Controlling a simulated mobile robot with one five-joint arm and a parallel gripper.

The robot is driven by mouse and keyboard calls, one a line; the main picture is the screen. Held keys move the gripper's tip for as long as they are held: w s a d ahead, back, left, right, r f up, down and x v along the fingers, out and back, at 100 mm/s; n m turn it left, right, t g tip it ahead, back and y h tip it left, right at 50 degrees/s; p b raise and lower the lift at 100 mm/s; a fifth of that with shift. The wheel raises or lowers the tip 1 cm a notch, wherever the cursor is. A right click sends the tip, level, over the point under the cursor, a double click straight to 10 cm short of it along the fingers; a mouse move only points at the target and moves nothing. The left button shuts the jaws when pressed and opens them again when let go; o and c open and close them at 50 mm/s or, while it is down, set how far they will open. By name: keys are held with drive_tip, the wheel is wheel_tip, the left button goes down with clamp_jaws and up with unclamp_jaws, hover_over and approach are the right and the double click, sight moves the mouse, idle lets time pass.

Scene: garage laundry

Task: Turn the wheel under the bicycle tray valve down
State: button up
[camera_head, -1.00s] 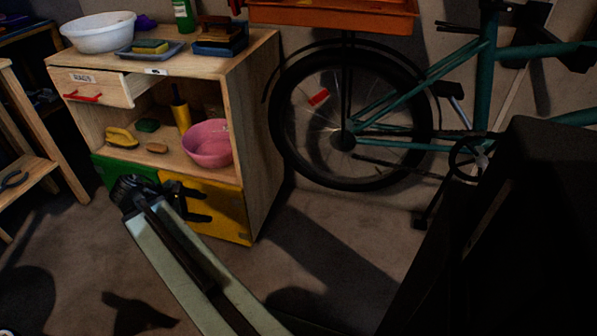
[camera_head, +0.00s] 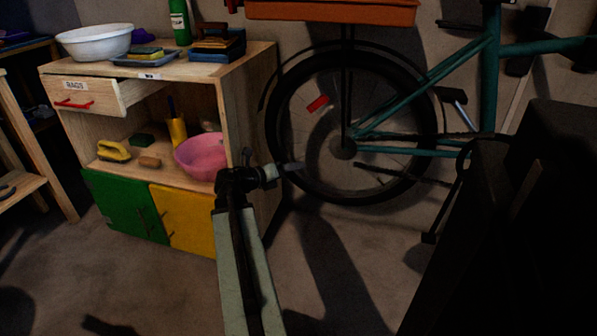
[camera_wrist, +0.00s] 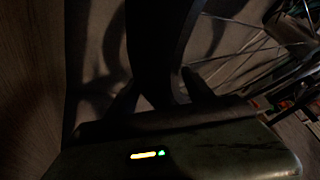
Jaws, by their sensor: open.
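The bicycle's rear wheel (camera_head: 276,130) is a dark tyre with thin spokes, under an orange tray (camera_head: 335,13). A red piece (camera_head: 318,104) sits among the spokes, up and left of the hub. I cannot make out a valve stem. My gripper (camera_head: 286,168) is open at the wheel's lower left edge, by the shelf's right side. In the wrist view my gripper's fingers (camera_wrist: 157,92) show dark, with the tyre (camera_wrist: 160,45) running between them in the picture. I cannot tell whether they touch it.
A wooden cabinet (camera_head: 256,110) stands left of the wheel, close to my arm. It holds a pink bowl (camera_head: 200,158); a white basin (camera_head: 95,42) is on top. A large dark shape fills the lower right. The floor (camera_head: 310,270) before the wheel is clear.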

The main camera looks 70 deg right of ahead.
drive_tip(key=x, duration=0.3)
